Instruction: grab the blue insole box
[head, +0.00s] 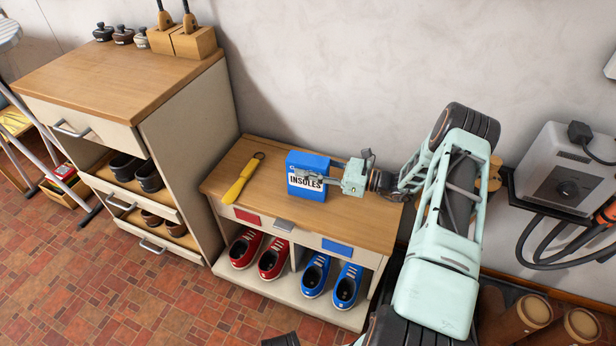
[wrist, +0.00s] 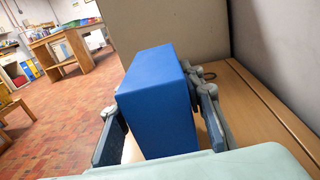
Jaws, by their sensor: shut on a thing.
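The blue insole box (head: 308,163) is a blue carton with a white label reading INSOLES. It stands upright at the back of the low wooden bench top. My gripper (head: 308,178) reaches in from the right in the head view and is shut on the box. In the wrist view the box (wrist: 160,100) fills the space between my two fingers (wrist: 158,115), one on each side of it. I cannot tell whether its base touches the bench top.
A yellow shoehorn (head: 240,180) lies on the bench (head: 350,220) left of the box. Red shoes (head: 258,255) and blue shoes (head: 330,280) stand in cubbies below. A taller cabinet (head: 190,130) rises at the left, and the wall is close behind.

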